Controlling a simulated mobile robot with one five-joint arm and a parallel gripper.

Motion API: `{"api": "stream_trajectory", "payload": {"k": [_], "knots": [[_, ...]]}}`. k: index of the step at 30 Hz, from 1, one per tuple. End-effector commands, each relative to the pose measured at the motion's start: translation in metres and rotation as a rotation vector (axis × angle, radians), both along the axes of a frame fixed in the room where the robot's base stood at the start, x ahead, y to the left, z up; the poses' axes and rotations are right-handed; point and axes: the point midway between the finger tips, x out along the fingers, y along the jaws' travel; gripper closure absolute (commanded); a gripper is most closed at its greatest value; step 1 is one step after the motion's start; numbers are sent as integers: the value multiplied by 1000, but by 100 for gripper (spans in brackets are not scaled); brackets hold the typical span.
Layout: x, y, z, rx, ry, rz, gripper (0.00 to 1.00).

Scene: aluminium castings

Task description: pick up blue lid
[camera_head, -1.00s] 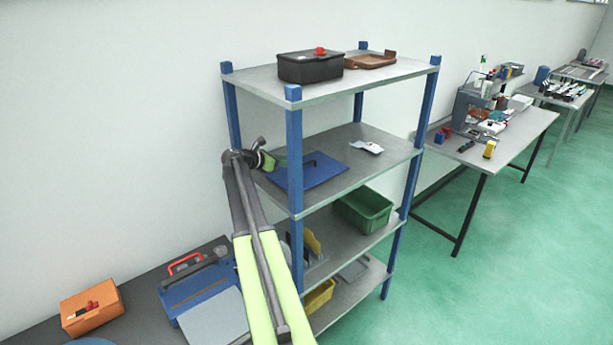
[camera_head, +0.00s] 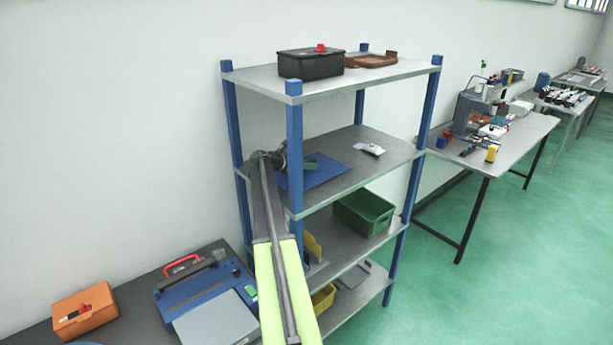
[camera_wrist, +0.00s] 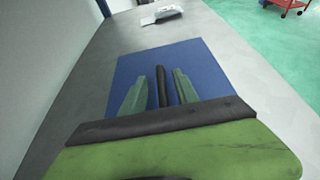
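The blue lid (camera_head: 328,172) is a flat square plate lying on the second shelf from the top. It also shows in the wrist view (camera_wrist: 205,62), with a dark bar handle (camera_wrist: 161,86) on it. My gripper (camera_wrist: 160,82) is open over the lid, one green-grey finger on each side of the handle, with small gaps. I cannot tell how high the fingertips are above the lid. In the head view my gripper (camera_head: 298,164) reaches in from the left, and it and a blue post partly hide the lid.
A small white item (camera_head: 370,149) lies behind the lid on the same shelf. Blue posts (camera_head: 295,160) and the top shelf (camera_head: 388,78) bound the space. A black box (camera_head: 311,64) stands on top. A green crate (camera_head: 364,212) is below.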

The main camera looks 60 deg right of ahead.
Motion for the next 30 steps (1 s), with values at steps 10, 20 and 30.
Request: {"api": "stream_trajectory", "payload": {"k": [10, 20, 30], "knots": [[0, 0, 1, 0, -1, -1, 100], [-1, 0, 1, 0, -1, -1, 100], [-1, 0, 1, 0, 0, -2, 100]]}}
